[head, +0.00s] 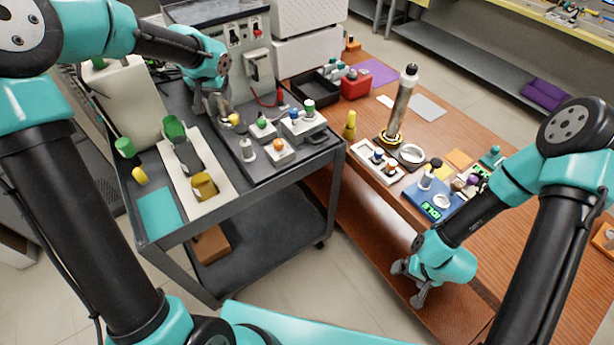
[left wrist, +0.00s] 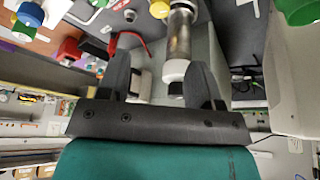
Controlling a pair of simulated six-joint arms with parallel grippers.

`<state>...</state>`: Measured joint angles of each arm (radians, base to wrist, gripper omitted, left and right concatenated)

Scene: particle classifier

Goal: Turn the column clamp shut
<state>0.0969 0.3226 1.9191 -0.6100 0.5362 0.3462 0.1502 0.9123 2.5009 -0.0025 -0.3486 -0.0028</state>
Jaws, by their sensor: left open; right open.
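My left gripper (head: 216,106) is open over the far part of the dark cart, below the grey machine. In the left wrist view, a metallic cylinder with a white end (left wrist: 178,45) shows between its open fingers (left wrist: 162,82); I cannot tell whether they touch it. A yellow knob (head: 234,118) is close beside this gripper. I cannot tell for sure which part is the column clamp, or whether it is shut. A tall metallic column (head: 399,107) stands upright on the wooden table with a yellow ring (head: 393,138) at its base. My right gripper (head: 410,284) is open and empty near the table's front edge.
Several small blocks with coloured knobs, such as one with an orange knob (head: 279,150), stand on the cart's right side. A white board (head: 211,183) with green and yellow parts lies left of them. A blue device (head: 433,199) stands on the table. A gap separates cart and table.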

